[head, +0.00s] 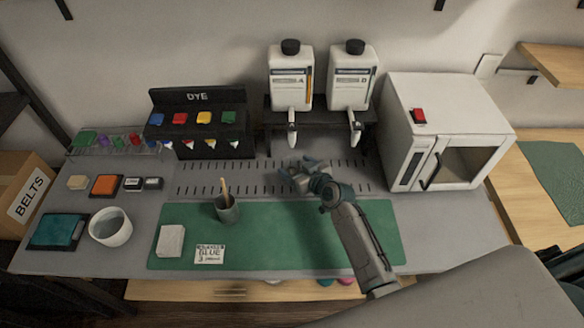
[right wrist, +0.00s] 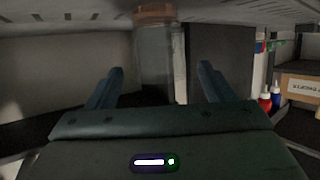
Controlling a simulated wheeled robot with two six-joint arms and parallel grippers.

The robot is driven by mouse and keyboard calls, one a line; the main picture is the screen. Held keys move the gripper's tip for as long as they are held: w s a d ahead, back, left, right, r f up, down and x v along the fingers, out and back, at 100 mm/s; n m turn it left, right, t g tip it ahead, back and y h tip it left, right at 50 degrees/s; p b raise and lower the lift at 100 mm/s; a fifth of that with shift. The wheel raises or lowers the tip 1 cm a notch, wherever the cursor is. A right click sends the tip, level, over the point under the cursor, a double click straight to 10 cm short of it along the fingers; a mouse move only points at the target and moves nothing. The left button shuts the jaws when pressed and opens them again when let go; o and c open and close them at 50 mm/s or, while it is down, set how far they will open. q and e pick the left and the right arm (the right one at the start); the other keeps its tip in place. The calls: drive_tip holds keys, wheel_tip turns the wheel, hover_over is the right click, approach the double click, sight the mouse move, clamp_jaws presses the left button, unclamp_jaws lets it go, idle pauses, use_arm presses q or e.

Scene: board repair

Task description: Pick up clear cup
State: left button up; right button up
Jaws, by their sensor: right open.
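My right gripper (head: 303,174) is over the slotted grey strip below the white dispensers, at the back edge of the green mat. In the right wrist view its two fingers (right wrist: 160,72) are apart. A see-through upright shape, which looks like the clear cup (right wrist: 155,52), shows beyond and between them, with a brownish band at one end. I cannot tell whether the fingers touch it. In the head view I cannot make out the cup clearly; the gripper covers that spot. My left gripper is not in view.
Two white bottles (head: 291,80) hang in a dark stand behind my gripper. A white oven-like box (head: 445,125) stands to the right. A dark grey cup (head: 227,210) with a stick and a white bowl (head: 110,227) stand to the left. The green mat's right half (head: 290,235) is mostly clear.

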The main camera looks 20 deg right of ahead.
drive_tip(key=shift+x, duration=1.45)
drive_tip(key=shift+d, duration=0.1)
drive_tip(key=shift+s, duration=0.1)
drive_tip(key=shift+c, duration=1.4)
drive_tip(key=c, duration=0.7)
drive_tip(key=shift+r, duration=0.1)
drive_tip(key=shift+c, duration=0.2)
drive_tip(key=shift+r, duration=1.65)
drive_tip(key=s+a+r+b, duration=0.1)
drive_tip(key=s+b, duration=0.3)
drive_tip(key=s, duration=1.1)
drive_tip(key=shift+a, duration=0.9)
